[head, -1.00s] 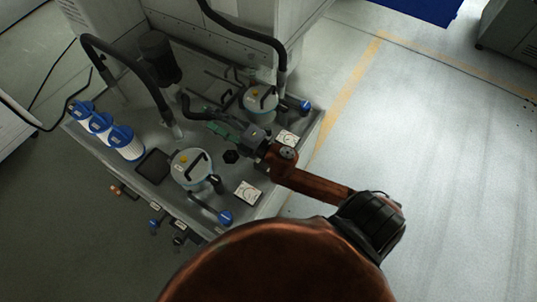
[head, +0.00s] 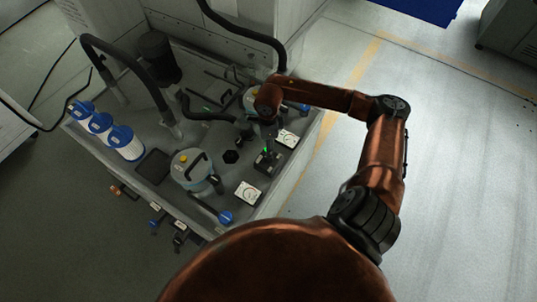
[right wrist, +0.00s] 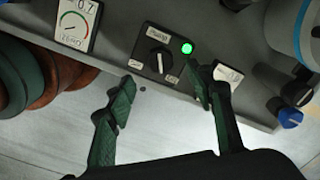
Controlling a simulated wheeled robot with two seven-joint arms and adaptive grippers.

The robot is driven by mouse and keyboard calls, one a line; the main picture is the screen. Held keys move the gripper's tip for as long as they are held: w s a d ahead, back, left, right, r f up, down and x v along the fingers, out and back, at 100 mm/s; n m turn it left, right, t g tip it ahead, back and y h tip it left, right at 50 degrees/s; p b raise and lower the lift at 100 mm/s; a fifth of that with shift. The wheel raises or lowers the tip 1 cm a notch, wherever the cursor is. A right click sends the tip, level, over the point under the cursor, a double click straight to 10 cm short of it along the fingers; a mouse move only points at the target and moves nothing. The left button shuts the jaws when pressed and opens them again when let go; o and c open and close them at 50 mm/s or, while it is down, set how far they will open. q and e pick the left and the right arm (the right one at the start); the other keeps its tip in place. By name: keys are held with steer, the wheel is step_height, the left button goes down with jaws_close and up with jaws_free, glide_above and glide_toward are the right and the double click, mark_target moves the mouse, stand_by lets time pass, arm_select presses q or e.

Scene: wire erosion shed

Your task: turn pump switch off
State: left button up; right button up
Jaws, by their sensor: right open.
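The pump switch (right wrist: 159,58) is a dark rotary knob on a plate with small labels, which I cannot read clearly. A lit green lamp (right wrist: 186,48) is beside it. In the head view the switch (head: 267,163) sits near the right edge of the grey tank top, between two white gauges. My right gripper (right wrist: 162,78) is open and empty, its green fingers spread on either side just short of the knob, apart from it. In the head view my right forearm hides most of the gripper. My left gripper is not in view.
White gauges stand on either side of the switch (head: 285,138), (head: 247,193). Filter housings (head: 190,168) with blue valves (head: 226,217) are nearby. Black hoses (head: 125,58) and blue-white filters (head: 125,143) fill the left. The floor at the right is free.

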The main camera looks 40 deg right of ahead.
step_height(320, 180, down, 8)
steer(key=shift+d+r+b, duration=0.1)
steer(key=shift+r+b, duration=0.1)
steer(key=shift+b, duration=0.2)
steer(key=shift+c, duration=0.3)
steer(key=c, duration=1.1)
